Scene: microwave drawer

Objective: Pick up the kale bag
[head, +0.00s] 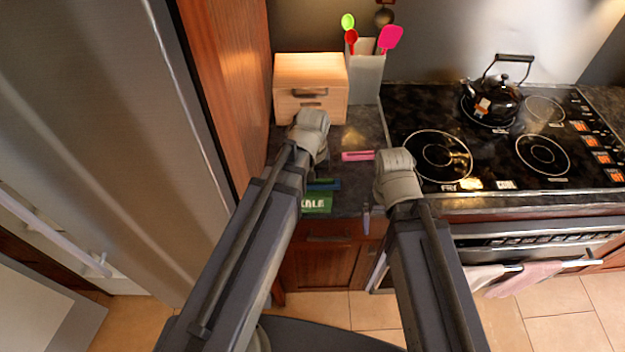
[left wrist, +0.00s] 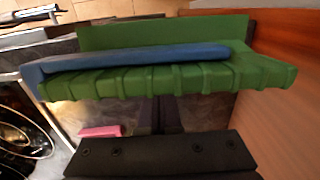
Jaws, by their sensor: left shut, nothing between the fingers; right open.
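The kale bag (head: 316,204) is green with white lettering, at the front left of the dark counter. My left arm partly covers it. A blue strip (head: 326,184) lies along its upper edge. In the left wrist view, the bag (left wrist: 180,80) spans the upper middle with the blue strip (left wrist: 140,58) across it. My left gripper (left wrist: 162,112) is shut and empty. Its fingers run under the bag's lower edge and their tips are hidden; I cannot tell whether they touch. My right gripper (head: 367,216) is open and empty near the counter's front edge, right of the bag.
A pink bar (head: 357,156) lies on the counter. A wooden box (head: 310,85) and a utensil holder (head: 366,78) stand behind. The stove (head: 500,145) with a black kettle (head: 494,98) is at right. A wooden side panel (head: 228,85) and a fridge (head: 105,120) bound the left.

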